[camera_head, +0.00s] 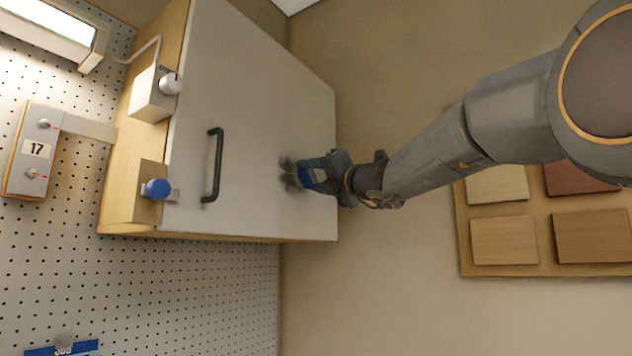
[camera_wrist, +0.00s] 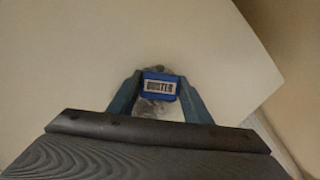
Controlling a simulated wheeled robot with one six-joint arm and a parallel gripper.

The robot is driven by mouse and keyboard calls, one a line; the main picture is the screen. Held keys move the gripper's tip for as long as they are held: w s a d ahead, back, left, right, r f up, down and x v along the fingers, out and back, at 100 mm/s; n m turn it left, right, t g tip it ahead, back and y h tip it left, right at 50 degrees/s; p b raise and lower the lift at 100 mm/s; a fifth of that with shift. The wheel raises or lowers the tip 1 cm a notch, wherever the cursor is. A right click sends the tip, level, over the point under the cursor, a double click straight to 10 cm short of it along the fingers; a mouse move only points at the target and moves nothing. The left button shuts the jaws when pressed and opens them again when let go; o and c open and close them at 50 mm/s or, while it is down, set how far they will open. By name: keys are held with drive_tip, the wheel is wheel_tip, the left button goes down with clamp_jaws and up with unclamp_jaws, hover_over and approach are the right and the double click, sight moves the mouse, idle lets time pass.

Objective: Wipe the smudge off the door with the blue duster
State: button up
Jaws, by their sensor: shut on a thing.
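The blue duster (camera_wrist: 160,86) is held between the two fingers of my gripper (camera_head: 308,177), and its label shows in the wrist view. My gripper (camera_wrist: 158,97) is shut on it in front of the door. The pale cabinet door (camera_head: 258,110) carries a dark grey smudge (camera_head: 288,172) near its right edge. The smudge also shows in the wrist view, above and below the duster (camera_wrist: 150,108). The duster overlaps part of the smudge. I cannot tell whether it touches the door.
A black handle (camera_head: 214,165) sticks out of the door left of the smudge. A board of wood samples (camera_head: 465,240) hangs at the right.

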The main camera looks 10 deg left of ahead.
drive_tip(key=shift+s+a+b, duration=0.55)
drive_tip(key=shift+s, duration=0.7)
drive_tip(key=shift+s+a+b, duration=0.55)
drive_tip(key=shift+s+b, duration=0.05)
drive_tip(key=shift+s, duration=0.7)
drive_tip(key=shift+s+a+b, duration=0.55)
drive_tip(key=shift+s, duration=0.7)
drive_tip(key=shift+s+r+p, duration=0.1)
drive_tip(key=shift+r+p, duration=0.95)
drive_tip(key=shift+p, duration=0.05)
drive_tip(key=shift+w+d+f+p, duration=0.1)
drive_tip(key=shift+w+d+p, duration=0.3)
drive_tip(key=shift+w, duration=0.5)
drive_tip(key=shift+w+d+p, duration=0.2)
drive_tip(key=shift+w+d, duration=0.25)
drive_tip(key=shift+w, duration=0.4)
drive_tip(key=shift+w+d+p, duration=0.4)
drive_tip(key=shift+w+p, duration=0.1)
drive_tip(key=shift+w, duration=0.55)
drive_tip(key=shift+w+d+p, duration=0.45)
drive_tip(key=shift+w+p, duration=0.1)
drive_tip(key=shift+w, duration=0.55)
drive_tip(key=shift+w+d+p, duration=0.4)
drive_tip(key=shift+w+p, duration=0.1)
drive_tip(key=shift+w, duration=0.55)
drive_tip(key=s+d, duration=0.2)
drive_tip(key=d, duration=0.3)
drive_tip(key=shift+s+d+b, duration=0.15)
drive_tip(key=shift+d+b, duration=0.15)
drive_tip(key=shift+b, duration=0.15)
